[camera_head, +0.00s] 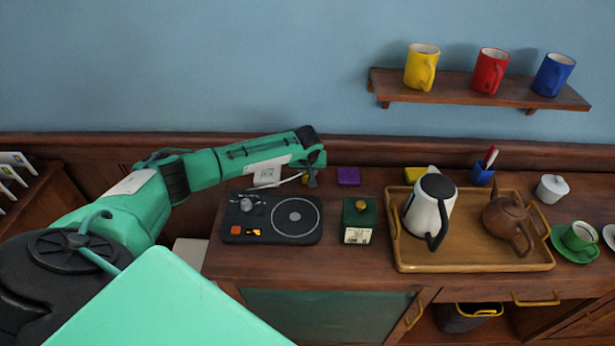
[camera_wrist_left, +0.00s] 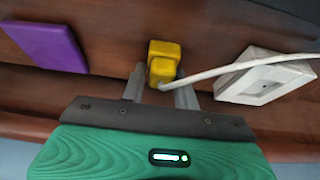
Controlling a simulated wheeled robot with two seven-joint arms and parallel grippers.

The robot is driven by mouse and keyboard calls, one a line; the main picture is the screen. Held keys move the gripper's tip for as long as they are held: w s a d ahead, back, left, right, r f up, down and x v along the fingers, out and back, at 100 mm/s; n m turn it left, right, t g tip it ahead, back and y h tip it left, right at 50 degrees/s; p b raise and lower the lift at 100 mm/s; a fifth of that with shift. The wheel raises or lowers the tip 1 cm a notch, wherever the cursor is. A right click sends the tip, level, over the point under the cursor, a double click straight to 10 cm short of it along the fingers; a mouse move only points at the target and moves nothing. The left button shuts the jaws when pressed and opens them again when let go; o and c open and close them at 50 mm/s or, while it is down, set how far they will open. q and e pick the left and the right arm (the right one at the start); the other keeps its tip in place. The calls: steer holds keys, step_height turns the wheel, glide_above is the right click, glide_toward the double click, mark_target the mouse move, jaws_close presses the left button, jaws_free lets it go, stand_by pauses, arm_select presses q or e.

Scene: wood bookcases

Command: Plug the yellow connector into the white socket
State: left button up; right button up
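The yellow connector (camera_wrist_left: 163,60) is between the two fingers of my left gripper (camera_wrist_left: 161,85) in the left wrist view, with a white cable running from it to the right. The fingers are close beside its sides; I cannot tell whether they press on it. In the head view my left gripper (camera_head: 312,177) points down at the back of the cabinet top, and the connector is largely hidden there. The white socket (camera_wrist_left: 262,78) is a square block right of the connector, partly crossed by the cable. It also shows in the head view (camera_head: 266,176), partly behind the arm. My right gripper is out of view.
A purple block (camera_head: 348,175) lies right of my left gripper. A black turntable (camera_head: 271,219) and a green box (camera_head: 360,219) stand in front. A wooden tray (camera_head: 470,259) holds a kettle (camera_head: 430,205) and a teapot (camera_head: 508,216). A mug shelf (camera_head: 450,88) hangs above right.

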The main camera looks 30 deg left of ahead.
arm_select(q)
steer(key=shift+c, duration=0.3)
steer(key=shift+r, duration=0.6)
step_height(320, 180, up, 19)
steer(key=b, duration=0.3)
steer(key=shift+f, duration=0.1)
